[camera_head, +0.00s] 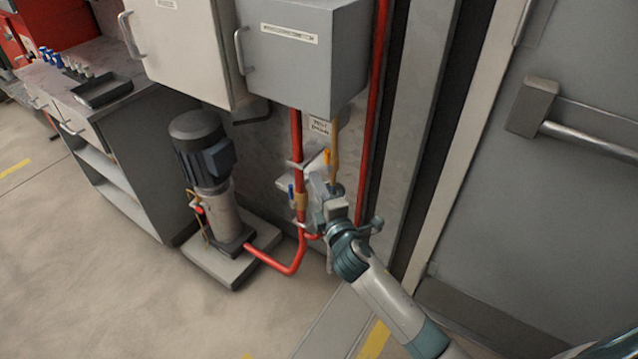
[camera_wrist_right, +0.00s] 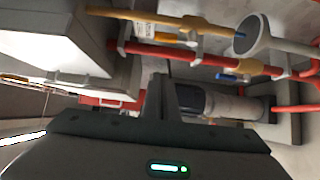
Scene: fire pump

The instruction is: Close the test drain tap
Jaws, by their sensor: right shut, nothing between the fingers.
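The test drain tap is a brass valve on a thin brass pipe (camera_head: 335,150) below the grey cabinet, beside a small "test drain" label (camera_head: 319,127). Its yellow lever (camera_head: 326,156) shows just above my gripper. In the right wrist view the brass valve body (camera_wrist_right: 196,25) and yellow lever (camera_wrist_right: 174,38) are clear; the lever lies roughly along the pipe. My right gripper (camera_head: 318,186) is shut and empty, in front of the pipes and just below the lever. In the wrist view its fingers (camera_wrist_right: 160,95) are together, apart from the lever. My left gripper is not in view.
A blue lever (camera_head: 291,191) sits on the red pipe (camera_head: 296,140) left of the tap. A grey funnel (camera_wrist_right: 254,34) is by the brass pipe's end. The pump (camera_head: 204,165) stands left, the door (camera_head: 570,200) right. Cabinets (camera_head: 310,60) hang above.

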